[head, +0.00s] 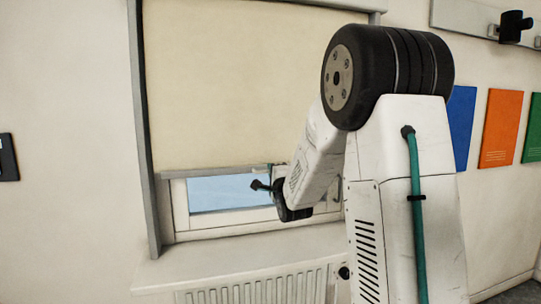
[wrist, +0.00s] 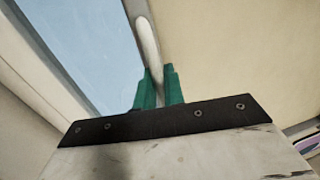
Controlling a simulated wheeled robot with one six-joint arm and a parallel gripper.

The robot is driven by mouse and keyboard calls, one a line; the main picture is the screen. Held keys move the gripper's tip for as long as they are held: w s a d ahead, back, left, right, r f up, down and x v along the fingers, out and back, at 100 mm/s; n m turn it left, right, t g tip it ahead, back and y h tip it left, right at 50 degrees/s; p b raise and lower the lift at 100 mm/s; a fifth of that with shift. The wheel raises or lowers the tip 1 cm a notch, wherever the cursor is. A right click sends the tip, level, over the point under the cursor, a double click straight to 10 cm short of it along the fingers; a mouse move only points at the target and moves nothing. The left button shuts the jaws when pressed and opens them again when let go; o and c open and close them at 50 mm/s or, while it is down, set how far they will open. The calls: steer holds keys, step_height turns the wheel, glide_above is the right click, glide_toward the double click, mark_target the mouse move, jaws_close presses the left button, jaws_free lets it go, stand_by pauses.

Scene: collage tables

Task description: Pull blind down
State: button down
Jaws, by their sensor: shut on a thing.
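The cream blind (head: 235,85) hangs over the window, its lower edge a little above the sill, with a strip of glass (head: 228,191) bare below it. A grey bottom bar (head: 210,170) runs along that edge. My gripper (head: 270,178) is at the right part of the bar, partly hidden by my arm. In the wrist view the green fingers of my gripper (wrist: 158,88) are shut on a pale rounded strip (wrist: 146,38) at the blind's lower edge, which looks like part of the bottom bar. The blind's cloth (wrist: 230,50) fills the right of that view.
A white radiator (head: 260,288) stands under the window sill (head: 230,255). The grey window frame (head: 142,130) borders the blind at left. Blue, orange and green panels (head: 500,128) hang on the wall at right. A dark panel (head: 8,157) is at far left.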

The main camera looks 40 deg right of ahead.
steer(key=shift+s+f, duration=0.1)
steer(key=shift+f, duration=9.55)
steer(key=c, duration=1.6)
jaws_free()
steer(key=shift+f, duration=0.15)
steer(key=shift+s+a, duration=0.1)
steer(key=v, duration=0.7)
steer(key=shift+s, duration=0.2)
